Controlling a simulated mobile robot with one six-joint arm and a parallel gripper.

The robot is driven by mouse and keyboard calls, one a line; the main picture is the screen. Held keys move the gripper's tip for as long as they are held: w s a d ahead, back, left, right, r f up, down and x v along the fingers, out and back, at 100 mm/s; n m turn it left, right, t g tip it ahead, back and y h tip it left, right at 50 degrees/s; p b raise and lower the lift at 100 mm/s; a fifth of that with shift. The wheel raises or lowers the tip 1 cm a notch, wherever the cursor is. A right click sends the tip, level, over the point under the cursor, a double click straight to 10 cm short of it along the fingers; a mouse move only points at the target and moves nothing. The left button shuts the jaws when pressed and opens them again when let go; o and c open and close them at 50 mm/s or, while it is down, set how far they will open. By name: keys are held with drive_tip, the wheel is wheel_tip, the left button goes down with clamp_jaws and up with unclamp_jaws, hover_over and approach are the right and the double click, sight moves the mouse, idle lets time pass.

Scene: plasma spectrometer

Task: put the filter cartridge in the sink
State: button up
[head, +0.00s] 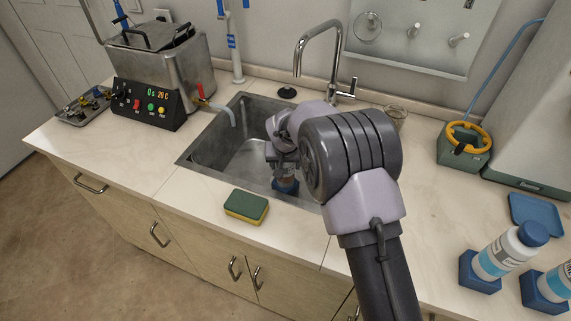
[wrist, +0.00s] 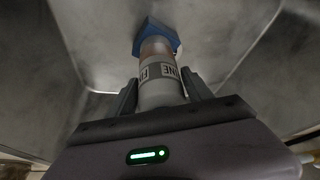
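The filter cartridge (wrist: 158,74) is a pale cylinder with a dark-lettered label, a tan band and a blue end. In the wrist view it lies between the two fingers of my gripper (wrist: 160,88), which appear closed against its sides. In the head view my gripper (head: 284,158) is down inside the sink (head: 241,146), towards its right side. The cartridge's blue end (head: 286,185) shows below the gripper, pointing down. My arm hides the right part of the sink. I cannot tell whether the blue end touches the sink floor.
A green and yellow sponge (head: 246,206) lies on the counter in front of the sink. The faucet (head: 318,50) rises behind it. A water bath (head: 160,80) stands left. White bottles (head: 505,252) in blue holders stand at the right.

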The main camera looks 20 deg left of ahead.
drive_tip(key=shift+o, duration=0.9)
drive_tip(key=shift+r, duration=0.1)
drive_tip(key=s+d+r+m+p, duration=0.1)
drive_tip(key=s+d+r+p, duration=0.2)
drive_tip(key=r, duration=0.7)
drive_tip(key=s+d+r+m+p, duration=0.1)
drive_tip(key=s+d+r, duration=0.2)
drive_tip(key=d+r, duration=0.45)
drive_tip(key=s+d+r+m, duration=0.2)
drive_tip(key=s+d+r, duration=0.7)
drive_tip(key=d+r, duration=0.25)
drive_tip(key=s+d+m, duration=0.2)
drive_tip(key=s+d, duration=0.1)
drive_tip(key=s, duration=0.6)
drive_tip(key=s+d+r+m+t, duration=0.1)
drive_tip(key=s+d, duration=0.3)
drive_tip(key=s, duration=0.5)
drive_tip(key=shift+s+d+m+t+y, duration=0.2)
drive_tip(key=shift+m+t+y, duration=0.1)
drive_tip(key=shift+m, duration=0.2)
